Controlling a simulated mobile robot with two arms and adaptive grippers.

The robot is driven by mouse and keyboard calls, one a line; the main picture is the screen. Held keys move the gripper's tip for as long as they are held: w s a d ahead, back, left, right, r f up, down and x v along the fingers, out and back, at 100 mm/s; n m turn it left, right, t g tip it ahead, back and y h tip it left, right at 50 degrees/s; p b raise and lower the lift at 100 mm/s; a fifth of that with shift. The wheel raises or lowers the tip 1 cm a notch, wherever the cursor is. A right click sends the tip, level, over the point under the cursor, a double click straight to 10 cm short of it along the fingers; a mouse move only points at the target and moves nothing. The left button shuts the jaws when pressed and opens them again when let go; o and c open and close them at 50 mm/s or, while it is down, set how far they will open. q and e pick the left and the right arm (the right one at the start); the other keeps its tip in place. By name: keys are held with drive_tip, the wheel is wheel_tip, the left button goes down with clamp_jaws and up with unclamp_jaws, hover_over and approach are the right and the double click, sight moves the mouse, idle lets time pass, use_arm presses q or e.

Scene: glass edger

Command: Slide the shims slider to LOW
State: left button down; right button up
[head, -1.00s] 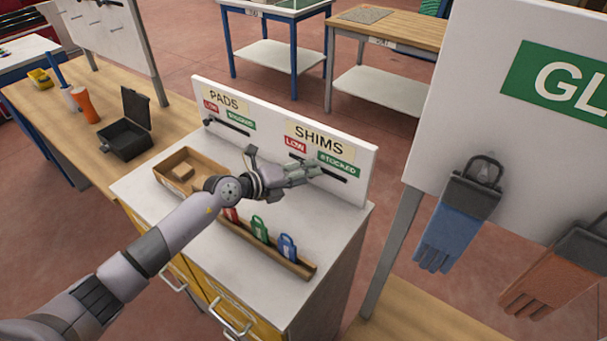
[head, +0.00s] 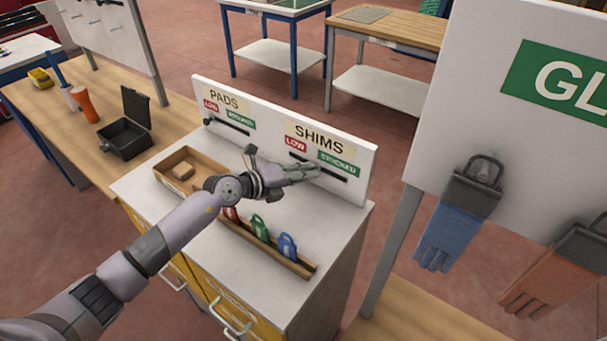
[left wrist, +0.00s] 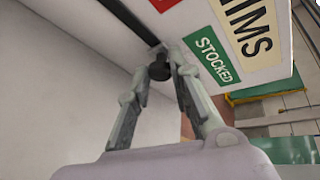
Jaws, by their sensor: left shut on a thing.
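The shims slider is a dark track (head: 336,176) on the white upright panel, under a SHIMS sign (head: 319,138) with a red LOW label (head: 296,144) at left and a green STOCKED label (head: 339,164) at right. My left gripper (head: 317,170) reaches the track from the left, below the STOCKED label. In the left wrist view, its fingers (left wrist: 160,78) are shut on the black slider knob (left wrist: 159,71), beside the STOCKED label (left wrist: 212,57). The fingers hide part of the track. My right gripper is out of view.
A PADS slider (head: 226,126) sits left on the same panel (head: 262,125). Below my arm, a wooden tray (head: 186,155) and a rack holding red, green and blue tags (head: 259,228) are on the cabinet top. Gloves (head: 450,225) hang on a board at right.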

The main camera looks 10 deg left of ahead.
use_arm(q)
drive_tip(key=shift+w+a+f+b, duration=0.1)
drive_tip(key=shift+w+a+b, duration=0.1)
drive_tip(key=shift+a+b, duration=0.15)
drive_tip(key=a+b, duration=0.1)
drive_tip(key=a, duration=0.1)
drive_tip(key=w+a+b, duration=0.2)
drive_tip(key=a+b, duration=0.1)
drive_tip(key=shift+w+a+f, duration=0.1)
drive_tip(key=shift+a, duration=0.2)
drive_tip(key=shift+w+a+r, duration=0.15)
drive_tip(key=shift+a+r, duration=0.1)
drive_tip(key=shift+a, duration=0.1)
drive_tip(key=c, duration=1.4)
unclamp_jaws()
drive_tip(key=shift+a, duration=0.1)
